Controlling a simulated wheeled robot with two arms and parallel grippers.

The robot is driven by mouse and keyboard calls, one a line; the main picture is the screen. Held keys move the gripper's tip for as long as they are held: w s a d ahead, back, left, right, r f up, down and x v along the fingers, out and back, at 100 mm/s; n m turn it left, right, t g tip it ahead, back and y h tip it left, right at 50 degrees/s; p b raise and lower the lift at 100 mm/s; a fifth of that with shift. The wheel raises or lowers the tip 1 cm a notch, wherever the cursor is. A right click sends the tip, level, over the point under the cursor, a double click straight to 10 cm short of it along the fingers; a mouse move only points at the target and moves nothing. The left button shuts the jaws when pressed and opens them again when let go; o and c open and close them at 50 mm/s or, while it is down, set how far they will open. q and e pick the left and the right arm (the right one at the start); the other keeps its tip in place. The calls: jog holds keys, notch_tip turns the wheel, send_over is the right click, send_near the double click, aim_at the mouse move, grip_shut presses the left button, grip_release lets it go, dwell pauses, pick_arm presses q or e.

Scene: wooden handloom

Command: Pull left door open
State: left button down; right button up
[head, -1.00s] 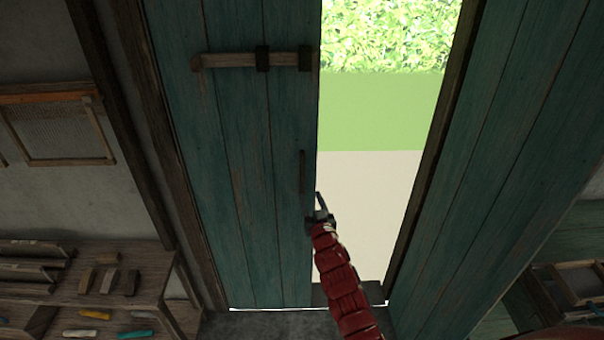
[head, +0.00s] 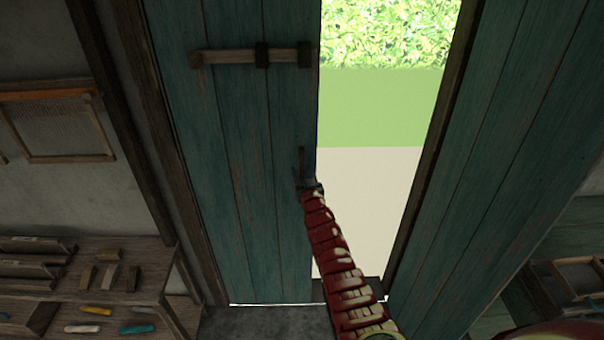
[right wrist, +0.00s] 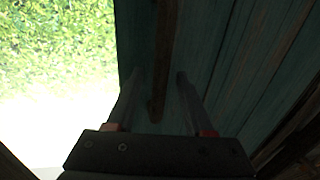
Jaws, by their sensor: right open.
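The left door (head: 240,190) is a teal plank door, standing across the left part of the doorway in the head view. A dark vertical handle (head: 302,160) is near its right edge; its lower part is hard to make out behind my gripper. My right gripper (head: 306,180) is at the handle's lower part. In the right wrist view, my open fingers (right wrist: 155,95) stand on either side of the wooden handle bar (right wrist: 163,60), with gaps on both sides. My left gripper is not in view.
The right door (head: 500,170) stands swung inward at the right. A wooden latch bar (head: 225,57) crosses the left door's upper part. Shelves (head: 90,275) with small blocks are at lower left. The opening between the doors is clear.

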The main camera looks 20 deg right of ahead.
jog(key=shift+w, duration=0.25)
grip_shut()
dwell(1.4)
